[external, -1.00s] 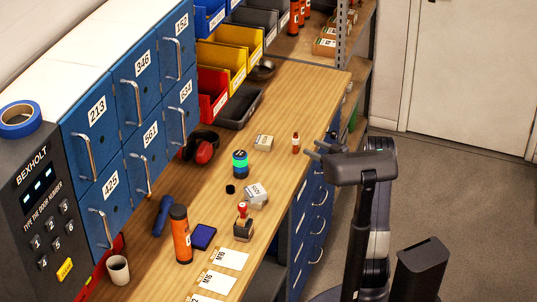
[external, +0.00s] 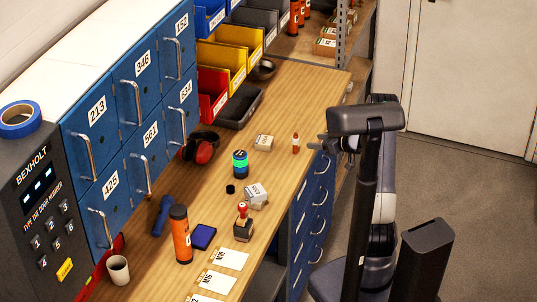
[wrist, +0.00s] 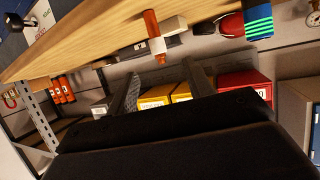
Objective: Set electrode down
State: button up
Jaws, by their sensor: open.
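My gripper (external: 322,146) is at the right edge of the workbench, partly hidden behind my own column. In the wrist view my gripper (wrist: 165,82) has its two dark fingers apart, with nothing seen between them but bins farther off. No thing is clearly marked as the electrode. A small red-and-white bottle (external: 295,143) stands on the bench just left of my gripper, apart from it; it also shows in the wrist view (wrist: 152,28). A larger orange tube with a dark cap (external: 180,240) stands upright at the near part of the bench.
On the bench are a box (external: 264,142), a green-banded cylinder (external: 240,163), a stamp (external: 243,227), a blue pad (external: 203,236) and red earmuffs (external: 204,152). Blue lockers (external: 95,125) line the left; coloured bins (external: 215,60) stand behind.

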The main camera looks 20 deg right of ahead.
aim_at(298, 138)
jog(key=x, duration=0.4)
jog(key=shift+w+a+f, duration=0.15)
jog(key=shift+w+f, duration=0.05)
jog(key=shift+w, duration=0.05)
jog(key=shift+r+p+x, duration=0.15)
jog(key=shift+p+x, duration=0.2)
jog(key=shift+x, duration=1.2)
jog(key=shift+r+p+x, duration=0.15)
jog(key=shift+p+x, duration=0.15)
jog(key=shift+x, duration=1.2)
jog(key=shift+w, duration=0.2)
grip_shut()
